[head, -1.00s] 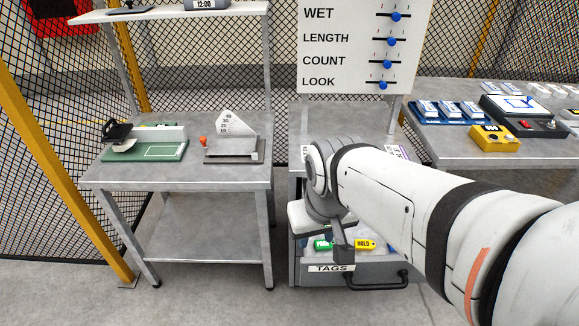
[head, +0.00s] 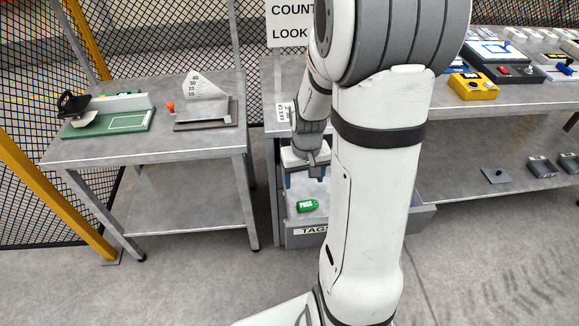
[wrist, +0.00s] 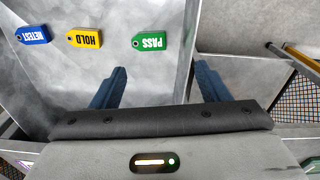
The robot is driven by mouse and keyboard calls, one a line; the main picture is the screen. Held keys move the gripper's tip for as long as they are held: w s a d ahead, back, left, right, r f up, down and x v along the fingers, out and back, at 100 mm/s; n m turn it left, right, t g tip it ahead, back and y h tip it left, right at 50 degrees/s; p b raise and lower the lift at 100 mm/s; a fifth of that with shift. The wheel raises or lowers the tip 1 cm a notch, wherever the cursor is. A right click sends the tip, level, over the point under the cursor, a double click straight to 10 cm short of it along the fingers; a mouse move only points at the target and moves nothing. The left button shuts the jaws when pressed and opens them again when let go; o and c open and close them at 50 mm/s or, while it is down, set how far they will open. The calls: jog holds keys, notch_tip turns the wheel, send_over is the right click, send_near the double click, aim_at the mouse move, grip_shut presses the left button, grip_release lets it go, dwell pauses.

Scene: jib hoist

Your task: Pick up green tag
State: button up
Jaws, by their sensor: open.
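The green tag (head: 307,205), marked PASS, lies on the floor of the open drawer labelled TAGS (head: 420,222). It also shows in the wrist view (wrist: 152,41), lying flat just ahead of my jaws and roughly between their lines. My gripper (wrist: 158,74) is open and empty, pointing down into the drawer. In the head view my gripper (head: 318,174) is above and slightly beyond the green tag, apart from it.
In the wrist view a yellow HOLD tag (wrist: 84,40) and a blue RETEST tag (wrist: 33,35) lie left of the green tag. The drawer wall (wrist: 190,40) is close on its right. My arm hides much of the drawer in the head view.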

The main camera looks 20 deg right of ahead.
send_over(308, 204)
jog(key=f, duration=0.5)
jog(key=shift+d+f, duration=0.2)
jog(key=shift+f, duration=0.1)
notch_tip(308, 204, down, 8)
jog(key=shift+a+r, duration=0.15)
jog(key=shift+r, duration=0.1)
jog(key=c, duration=0.7)
